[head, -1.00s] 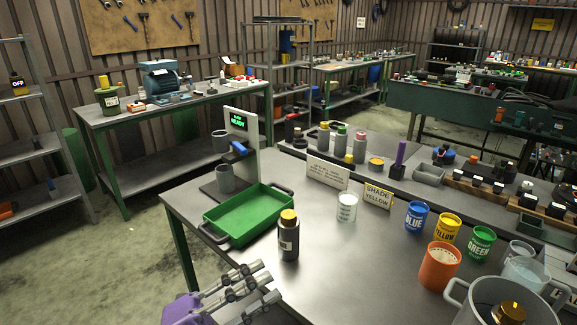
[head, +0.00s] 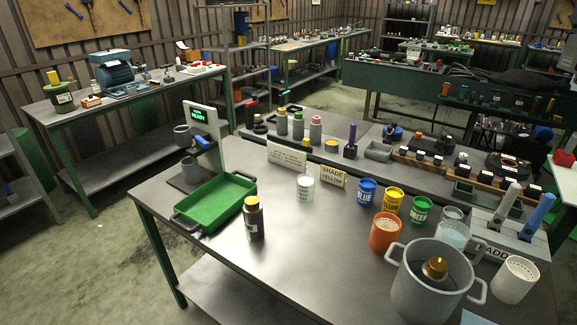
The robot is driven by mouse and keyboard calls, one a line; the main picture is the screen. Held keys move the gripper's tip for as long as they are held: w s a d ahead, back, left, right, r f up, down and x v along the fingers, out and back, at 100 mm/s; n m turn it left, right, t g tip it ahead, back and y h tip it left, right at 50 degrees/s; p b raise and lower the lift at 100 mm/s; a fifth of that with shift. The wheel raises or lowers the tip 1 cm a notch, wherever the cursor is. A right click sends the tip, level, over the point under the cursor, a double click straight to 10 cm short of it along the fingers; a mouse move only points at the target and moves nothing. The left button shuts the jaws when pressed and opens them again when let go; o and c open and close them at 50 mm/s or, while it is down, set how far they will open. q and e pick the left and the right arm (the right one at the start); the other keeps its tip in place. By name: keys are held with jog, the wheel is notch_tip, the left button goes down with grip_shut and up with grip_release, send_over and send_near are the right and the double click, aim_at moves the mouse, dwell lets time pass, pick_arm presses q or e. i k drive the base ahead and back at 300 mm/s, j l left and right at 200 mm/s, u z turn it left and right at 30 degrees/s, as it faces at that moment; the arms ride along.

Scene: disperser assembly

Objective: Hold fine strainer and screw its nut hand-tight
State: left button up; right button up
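I cannot pick out a fine strainer or its nut with certainty. A large grey two-handled pot (head: 407,287) stands at the front right of the table, with a brass-coloured round part (head: 435,268) inside it. What that part belongs to is hidden by the pot. A dark bottle with a yellow cap (head: 253,219) stands upright beside the green tray (head: 218,208). Neither of my grippers shows in the head view.
The steel table (head: 310,250) has clear room in its front middle. An orange cup (head: 384,232), blue (head: 366,192), yellow (head: 392,200) and green (head: 420,210) cups and a white beaker (head: 305,188) stand around it. A white cup (head: 515,280) is right of the pot.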

aim_at(251, 203)
jog(key=j+z, duration=0.35)
jog(key=i+j+z, duration=0.1)
jog(key=z, duration=0.25)
jog(key=j+z, duration=0.5)
jog(key=j, duration=0.2)
jog(key=k+j+z, duration=0.15)
jog(key=j, duration=0.15)
jog(key=k+j+z, duration=0.15)
jog(key=j, duration=0.2)
jog(key=i, duration=0.05)
